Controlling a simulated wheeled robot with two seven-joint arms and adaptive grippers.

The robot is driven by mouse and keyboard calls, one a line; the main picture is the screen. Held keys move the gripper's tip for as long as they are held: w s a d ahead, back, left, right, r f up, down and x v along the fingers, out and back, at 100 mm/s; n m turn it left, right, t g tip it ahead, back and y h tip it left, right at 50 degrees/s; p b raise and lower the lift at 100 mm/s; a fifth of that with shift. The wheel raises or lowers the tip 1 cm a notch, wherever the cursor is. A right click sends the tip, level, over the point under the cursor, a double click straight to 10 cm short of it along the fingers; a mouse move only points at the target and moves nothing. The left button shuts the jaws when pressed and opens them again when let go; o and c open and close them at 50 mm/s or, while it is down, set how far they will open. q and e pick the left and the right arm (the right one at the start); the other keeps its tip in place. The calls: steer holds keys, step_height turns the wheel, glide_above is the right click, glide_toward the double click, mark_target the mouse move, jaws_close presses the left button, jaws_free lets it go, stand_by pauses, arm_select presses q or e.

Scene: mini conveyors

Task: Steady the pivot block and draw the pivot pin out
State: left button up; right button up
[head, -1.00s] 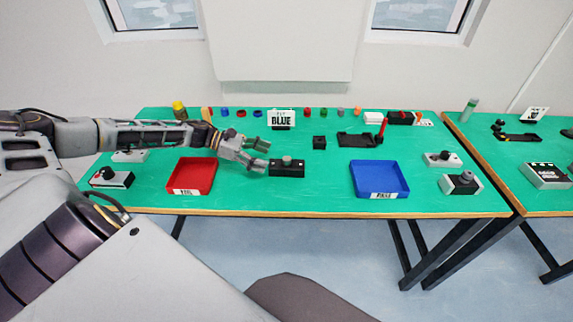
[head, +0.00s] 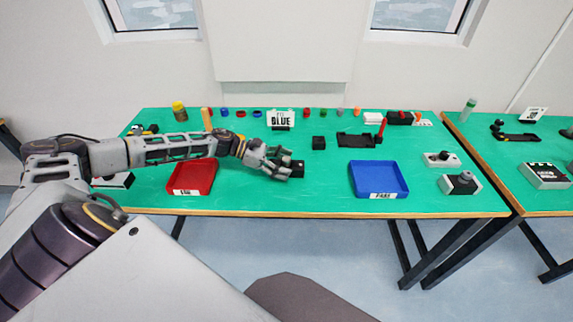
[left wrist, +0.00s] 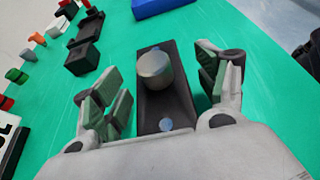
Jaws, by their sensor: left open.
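The pivot block, a black rectangular block (left wrist: 165,108), lies between the fingers in the left wrist view. A grey round knob, apparently the pivot pin's head (left wrist: 154,69), stands up from it, and a small pale disc shows at its near end. In the head view the block (head: 298,166) is mostly hidden behind my left gripper (head: 279,163). In the left wrist view my left gripper (left wrist: 163,84) is open, its fingers on either side of the block, with green gaps seen between fingers and block. My right gripper is not in view.
A red tray (head: 211,178) lies to the left and a blue tray (head: 405,182) to the right. A black fixture with a red upright (head: 381,131) and a small black block (head: 319,142) stand behind. Green tabletop is clear between block and blue tray.

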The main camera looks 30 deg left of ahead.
arm_select(q)
steer(key=shift+w+d+f, duration=0.1)
steer(key=shift+w+d, duration=0.1)
steer(key=shift+d, duration=0.1)
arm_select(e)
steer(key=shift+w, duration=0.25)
arm_select(q)
steer(key=c, duration=1.3)
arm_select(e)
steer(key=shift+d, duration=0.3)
arm_select(q)
steer(key=shift+f, duration=0.1)
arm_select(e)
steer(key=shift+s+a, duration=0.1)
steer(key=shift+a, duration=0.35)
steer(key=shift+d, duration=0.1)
arm_select(q)
steer(key=shift+s+d+f, duration=0.1)
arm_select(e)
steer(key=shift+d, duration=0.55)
